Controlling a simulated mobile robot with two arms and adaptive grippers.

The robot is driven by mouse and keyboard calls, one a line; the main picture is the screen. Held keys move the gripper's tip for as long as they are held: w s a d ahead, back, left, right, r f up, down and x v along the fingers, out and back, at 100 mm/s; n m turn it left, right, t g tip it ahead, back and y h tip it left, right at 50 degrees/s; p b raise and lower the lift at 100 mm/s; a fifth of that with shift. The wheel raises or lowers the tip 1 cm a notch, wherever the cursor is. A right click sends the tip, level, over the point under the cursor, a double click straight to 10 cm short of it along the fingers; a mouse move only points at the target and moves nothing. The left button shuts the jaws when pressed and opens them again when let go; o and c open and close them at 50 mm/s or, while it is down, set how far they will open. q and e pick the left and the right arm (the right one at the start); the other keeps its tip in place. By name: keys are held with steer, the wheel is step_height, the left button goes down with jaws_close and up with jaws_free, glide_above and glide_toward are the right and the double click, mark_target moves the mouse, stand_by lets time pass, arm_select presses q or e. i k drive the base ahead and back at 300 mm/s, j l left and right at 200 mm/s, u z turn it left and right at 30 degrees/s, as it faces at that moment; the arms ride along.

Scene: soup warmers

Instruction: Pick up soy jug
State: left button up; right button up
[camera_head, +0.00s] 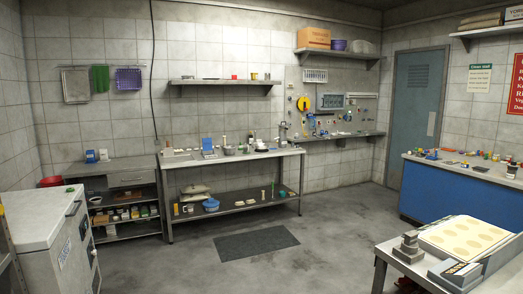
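I cannot make out the soy jug for sure; the items on the surfaces are too small to tell apart. Many small bottles, bowls and containers stand on the long steel table (240,157) at the back wall, among them a grey bowl (229,151) and a blue item (207,144). More small items stand on the blue counter (430,190) at the right. Neither of my grippers is in view.
A white cabinet (52,220) stands at the front left. At the front right, a table holds a large tray with pale round shapes (465,237) and a dark grey device (408,247). A dark mat (256,243) lies on the open floor in the middle.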

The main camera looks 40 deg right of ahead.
mark_target(246, 146)
steer(key=i+l+z, duration=0.25)
steer(key=i, duration=0.15)
steer(key=i+l+z, duration=0.25)
steer(key=i, duration=0.15)
steer(key=i+z, duration=0.4)
steer(key=i, duration=3.7)
